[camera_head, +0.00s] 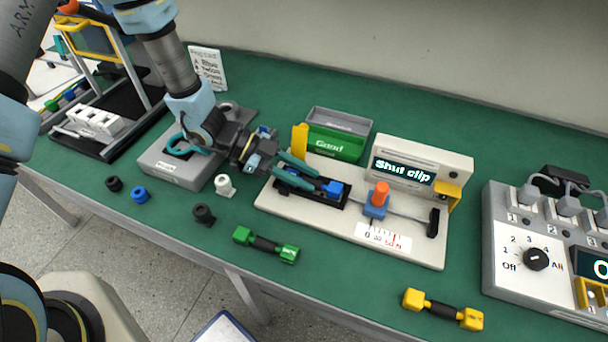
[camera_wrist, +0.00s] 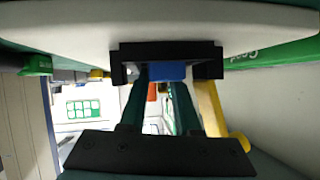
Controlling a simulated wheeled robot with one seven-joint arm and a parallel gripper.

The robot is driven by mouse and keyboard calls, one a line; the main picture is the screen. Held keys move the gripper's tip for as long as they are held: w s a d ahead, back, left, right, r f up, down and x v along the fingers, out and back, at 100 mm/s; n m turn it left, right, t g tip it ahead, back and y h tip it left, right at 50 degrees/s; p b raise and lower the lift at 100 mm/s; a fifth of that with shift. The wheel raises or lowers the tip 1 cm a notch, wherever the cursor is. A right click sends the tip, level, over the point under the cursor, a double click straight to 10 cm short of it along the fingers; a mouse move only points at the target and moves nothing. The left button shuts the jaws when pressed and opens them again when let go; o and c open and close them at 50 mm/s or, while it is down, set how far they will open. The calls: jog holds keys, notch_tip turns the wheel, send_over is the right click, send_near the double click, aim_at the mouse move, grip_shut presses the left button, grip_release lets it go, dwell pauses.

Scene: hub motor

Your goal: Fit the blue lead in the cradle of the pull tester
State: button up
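The pull tester (camera_head: 345,222) is a white base with a black cradle (camera_head: 318,203) at its left and a display reading "Shut clip". The blue lead (camera_head: 333,190) lies in the cradle, with one blue end showing; the rest is largely hidden by my gripper. The wrist view shows the blue end (camera_wrist: 167,72) within the black cradle (camera_wrist: 125,65). My gripper (camera_head: 300,171) is over the cradle's left part, its teal fingers apart on either side of the lead. A yellow upright piece (camera_head: 300,138) stands behind the cradle, close to the fingers.
A green "Good" bin (camera_head: 335,148) stands behind the tester. A green lead (camera_head: 265,245) and a yellow lead (camera_head: 443,308) lie in front. Small black, blue and white parts lie at left. A grey control box (camera_head: 540,255) stands right. An orange-topped slider (camera_head: 378,198) sits on the tester.

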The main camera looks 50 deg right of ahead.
notch_tip(320, 180, up, 10)
jog(key=shift+b, duration=0.95)
